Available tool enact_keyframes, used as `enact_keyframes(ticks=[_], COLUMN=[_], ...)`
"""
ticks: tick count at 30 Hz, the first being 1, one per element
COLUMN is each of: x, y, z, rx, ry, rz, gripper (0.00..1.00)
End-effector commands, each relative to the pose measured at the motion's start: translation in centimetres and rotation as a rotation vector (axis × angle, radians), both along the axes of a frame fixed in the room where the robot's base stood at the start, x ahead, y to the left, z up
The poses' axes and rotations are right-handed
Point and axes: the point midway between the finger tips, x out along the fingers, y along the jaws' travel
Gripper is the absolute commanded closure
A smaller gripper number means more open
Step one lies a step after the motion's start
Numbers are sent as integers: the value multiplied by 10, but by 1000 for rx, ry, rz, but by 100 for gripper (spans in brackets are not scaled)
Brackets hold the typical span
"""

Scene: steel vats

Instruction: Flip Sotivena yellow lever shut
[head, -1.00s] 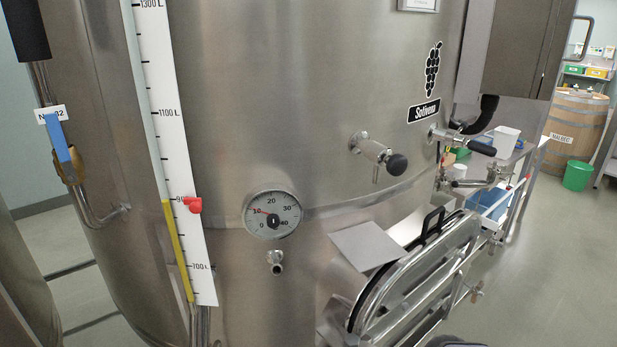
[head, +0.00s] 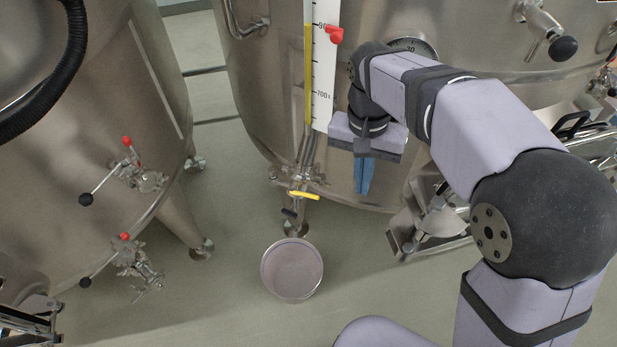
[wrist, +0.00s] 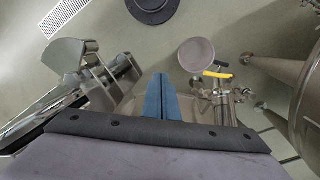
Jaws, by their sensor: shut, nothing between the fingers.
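The yellow lever (head: 304,195) sits on a small valve (head: 297,186) at the foot of the level gauge on the middle steel vat (head: 262,100). It lies roughly crosswise to the pipe in the head view. It also shows in the wrist view, where the yellow lever (wrist: 217,75) is right of the fingers. My gripper (head: 364,192) points down with its blue fingers together and empty. In the head view it is to the right of the lever, apart from it. The Sotivena label is outside the current head view.
A round bucket (head: 292,270) stands on the floor below the valve. A second vat (head: 80,110) at left carries valves with red-knobbed, black-ended handles (head: 104,180). A hatch assembly (head: 440,215) is right of my gripper. Open floor lies in front.

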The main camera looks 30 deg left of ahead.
Motion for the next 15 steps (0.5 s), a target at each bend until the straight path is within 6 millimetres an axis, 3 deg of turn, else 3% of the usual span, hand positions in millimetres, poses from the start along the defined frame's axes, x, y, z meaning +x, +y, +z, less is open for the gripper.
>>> enact_keyframes(ticks=[1, 6, 10, 15], x=[3, 3, -2, -6], y=[25, 82, 113, 133], z=[11, 35, 47, 56], rx=[1, 7, 17, 24], ry=[-23, -87, -122, -146], rz=[7, -9, -22, -35], gripper=[100, 100, 100, 100])
